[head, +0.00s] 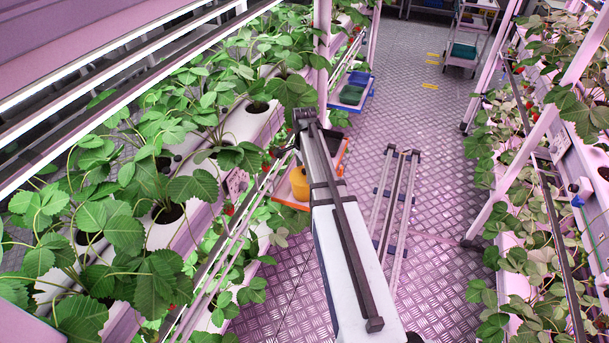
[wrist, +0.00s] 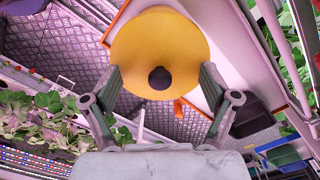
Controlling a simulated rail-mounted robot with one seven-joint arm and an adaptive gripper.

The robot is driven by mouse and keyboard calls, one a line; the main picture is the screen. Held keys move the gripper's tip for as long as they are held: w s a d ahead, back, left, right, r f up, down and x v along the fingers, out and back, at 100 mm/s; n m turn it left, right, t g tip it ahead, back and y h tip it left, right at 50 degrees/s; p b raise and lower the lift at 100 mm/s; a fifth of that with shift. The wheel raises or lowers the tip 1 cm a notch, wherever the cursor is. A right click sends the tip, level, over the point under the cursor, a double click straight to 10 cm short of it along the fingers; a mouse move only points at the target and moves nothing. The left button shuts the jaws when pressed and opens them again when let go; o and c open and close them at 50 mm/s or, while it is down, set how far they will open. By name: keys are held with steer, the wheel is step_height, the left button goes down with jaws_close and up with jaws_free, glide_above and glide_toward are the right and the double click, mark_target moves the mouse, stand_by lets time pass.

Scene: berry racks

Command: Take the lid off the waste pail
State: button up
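The waste pail (head: 300,183) is yellow and stands on an orange-edged tray, partly hidden by my arm in the head view. Nothing is between the fingers except the view of the lid and knob. The head view does not show the fingers clearly.
The orange-edged tray (head: 289,203) is beside the left plant rack. A blue tray (head: 368,96) with a green box (head: 352,94) is further back. Strawberry plants crowd both sides. A floor rail (head: 397,200) runs along the open aisle, and a cart (head: 468,35) stands at the back.

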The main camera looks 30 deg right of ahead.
steer(key=shift+s, duration=0.1)
steer(key=c, duration=0.8)
